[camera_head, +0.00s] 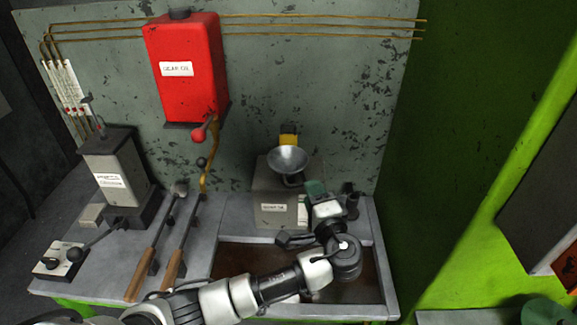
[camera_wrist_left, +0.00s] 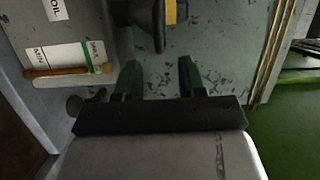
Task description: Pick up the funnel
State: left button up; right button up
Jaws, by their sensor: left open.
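A metal funnel (camera_head: 288,158) with a wide shallow bowl shows above the grey oil box (camera_head: 264,188) in the head view. My left gripper (camera_head: 314,187) is just right of and below the funnel in that view, with its green fingers near the box's right side. In the left wrist view, the fingers (camera_wrist_left: 160,78) are apart with nothing between them. A dark part with a yellow stripe (camera_wrist_left: 150,18) lies beyond them; I cannot tell whether it belongs to the funnel. My right gripper is not in view.
A red oil tank (camera_head: 187,75) hangs on the wall above the bench. Two wooden-handled levers (camera_head: 152,250) and a grey box-shaped unit (camera_head: 117,172) stand on the left. A dark recessed tray (camera_head: 232,262) lies beneath my left arm. A green panel (camera_head: 450,120) bounds the right.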

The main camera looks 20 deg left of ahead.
pick_arm(q)
jog(key=p+x, duration=0.1)
jog(key=x, duration=0.1)
jog(key=p+x, duration=0.1)
jog(key=x, duration=0.1)
jog(key=shift+a, duration=0.55)
jog(key=shift+s, duration=0.1)
grip_shut()
